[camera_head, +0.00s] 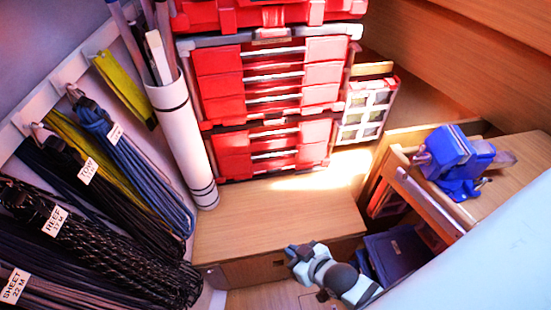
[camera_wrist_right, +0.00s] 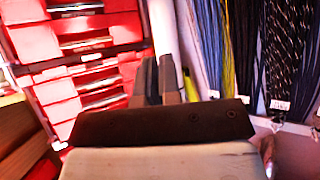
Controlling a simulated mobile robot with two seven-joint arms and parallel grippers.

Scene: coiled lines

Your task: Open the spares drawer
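No label for the spares drawer is readable. A wooden drawer front (camera_head: 245,272) with a small dark catch (camera_head: 279,263) is set below the bench top and looks shut. Red cases with several drawers (camera_head: 270,95) stand on the bench, their drawers looking shut. My right gripper (camera_head: 296,254) is just in front of the bench's front edge, right of the catch and partly over the wooden front. In the wrist view its dark fingers (camera_wrist_right: 159,80) lie side by side with nothing seen between them. My left gripper is out of view.
The bench top (camera_head: 270,215) is mostly clear. A white tube (camera_head: 185,135) with rods stands left. Coiled lines (camera_head: 130,170) hang along the left wall. A blue vice (camera_head: 455,160) sits on the right bench, above a dark blue box (camera_head: 398,255).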

